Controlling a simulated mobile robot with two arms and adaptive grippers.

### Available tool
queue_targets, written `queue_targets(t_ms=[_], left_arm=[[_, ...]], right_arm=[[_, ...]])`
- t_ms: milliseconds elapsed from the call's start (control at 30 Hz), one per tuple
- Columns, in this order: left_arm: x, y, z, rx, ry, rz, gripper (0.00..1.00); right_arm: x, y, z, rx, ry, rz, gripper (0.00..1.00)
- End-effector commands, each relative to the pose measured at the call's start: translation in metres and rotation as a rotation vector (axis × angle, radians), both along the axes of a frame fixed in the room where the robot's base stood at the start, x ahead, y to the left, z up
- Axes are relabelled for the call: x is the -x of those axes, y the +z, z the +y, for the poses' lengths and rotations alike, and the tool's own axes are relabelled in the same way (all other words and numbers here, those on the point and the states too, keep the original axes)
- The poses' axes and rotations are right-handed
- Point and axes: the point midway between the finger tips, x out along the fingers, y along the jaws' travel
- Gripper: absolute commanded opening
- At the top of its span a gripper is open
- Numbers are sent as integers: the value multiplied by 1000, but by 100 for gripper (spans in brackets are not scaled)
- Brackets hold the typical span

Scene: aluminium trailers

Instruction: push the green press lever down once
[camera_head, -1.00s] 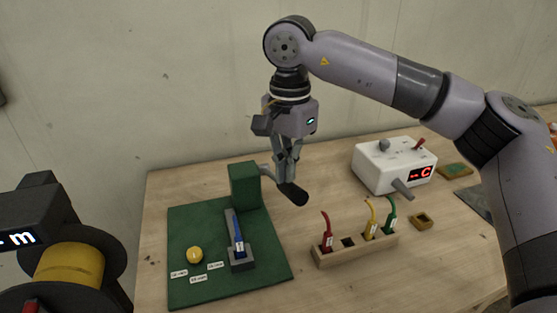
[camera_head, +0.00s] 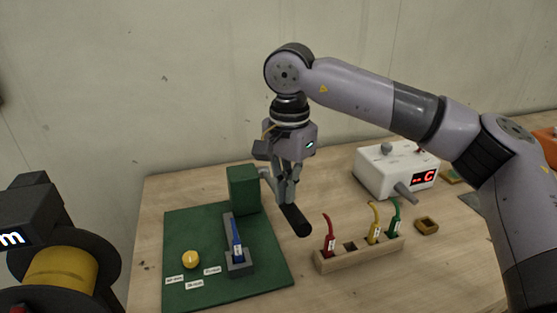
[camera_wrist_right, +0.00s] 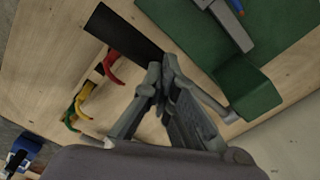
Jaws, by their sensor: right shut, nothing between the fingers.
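The green press (camera_head: 243,190) stands at the back of a green base plate (camera_head: 185,228). Its lever, a grey rod with a black handle (camera_head: 295,220), sticks out to the right of the block and slopes downward toward the front. My right gripper (camera_head: 287,201) points down with its fingers shut and empty, at the upper end of the black handle. In the right wrist view the fingertips (camera_wrist_right: 157,72) overlap the end of the black handle (camera_wrist_right: 126,35); whether they touch it I cannot tell for sure. My left gripper is not in view.
On the plate are a blue-handled piece (camera_head: 237,242) in a grey holder and a yellow knob (camera_head: 190,259). A wooden rack (camera_head: 360,255) with red, yellow and green pieces stands right of the lever. A white box (camera_head: 392,172) with a red display is behind it.

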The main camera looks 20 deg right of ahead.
Motion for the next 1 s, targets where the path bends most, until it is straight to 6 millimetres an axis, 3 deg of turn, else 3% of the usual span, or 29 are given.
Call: queue_targets(t_ms=[600, 1000], left_arm=[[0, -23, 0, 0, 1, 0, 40], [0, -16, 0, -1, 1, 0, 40]], right_arm=[[0, -35, -1, 2, -2, 2, 0], [-1, -26, -1, 2, -2, 1, 0]])
